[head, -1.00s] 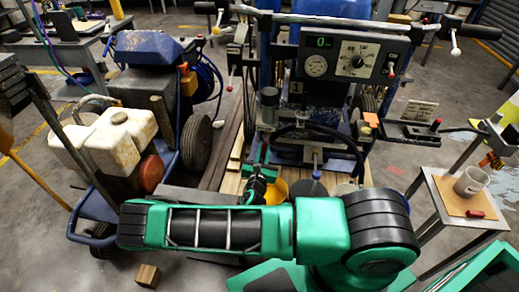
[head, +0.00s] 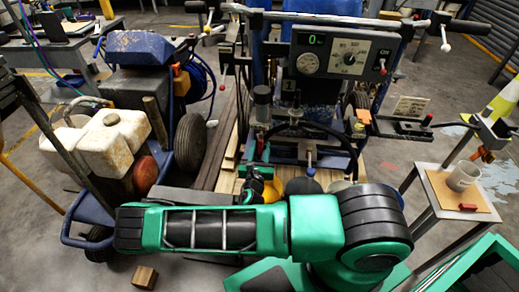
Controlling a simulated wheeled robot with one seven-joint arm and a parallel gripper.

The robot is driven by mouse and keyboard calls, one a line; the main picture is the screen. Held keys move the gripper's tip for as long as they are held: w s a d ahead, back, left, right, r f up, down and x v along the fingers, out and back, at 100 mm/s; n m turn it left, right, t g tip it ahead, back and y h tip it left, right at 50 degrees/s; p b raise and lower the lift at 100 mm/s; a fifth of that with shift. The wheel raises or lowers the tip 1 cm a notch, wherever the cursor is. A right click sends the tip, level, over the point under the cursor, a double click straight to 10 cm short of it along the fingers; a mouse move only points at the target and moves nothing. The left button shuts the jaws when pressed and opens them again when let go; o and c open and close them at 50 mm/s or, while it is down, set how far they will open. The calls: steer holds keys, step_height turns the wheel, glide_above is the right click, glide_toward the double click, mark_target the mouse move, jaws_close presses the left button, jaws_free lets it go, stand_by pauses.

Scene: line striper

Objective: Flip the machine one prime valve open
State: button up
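Machine one, the striper with the control panel (head: 343,54), stands ahead of me in the head view, with a small "1" plate under the panel. Its lower front holds a dark cylinder (head: 262,103), a black hose loop (head: 318,128) and a blue-topped fitting (head: 310,172). I cannot tell which small part is the prime valve or how it is set. My green arm crosses the foreground. My gripper (head: 261,151) is small and dark near the machine's lower front, partly hidden behind my arm. Its fingers are too unclear to tell open from shut, or whether they touch anything.
A second, blue machine with a white tank (head: 103,138) and black wheel (head: 190,144) stands at left. A wooden block (head: 145,276) lies on the floor. Buckets sit under machine one.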

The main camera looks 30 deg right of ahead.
steer(key=v, duration=1)
steer(key=shift+s+a, duration=0.2)
steer(key=shift+s, duration=0.1)
stand_by(0.4)
steer(key=s+d+r+m+g+h, duration=0.1)
steer(key=s+d+r+m+g, duration=0.45)
steer(key=m+g, duration=0.4)
steer(key=s+d+r+m+g, duration=0.5)
steer(key=d+m+g, duration=0.2)
steer(key=m, duration=0.6)
steer(key=s+a+r+m+t+y, duration=0.1)
steer(key=s+r+m+y, duration=1)
steer(key=s+r, duration=0.5)
steer(key=shift+s+r+m+t+y, duration=0.35)
steer(key=shift+r+m, duration=0.8)
steer(key=shift+r, duration=0.85)
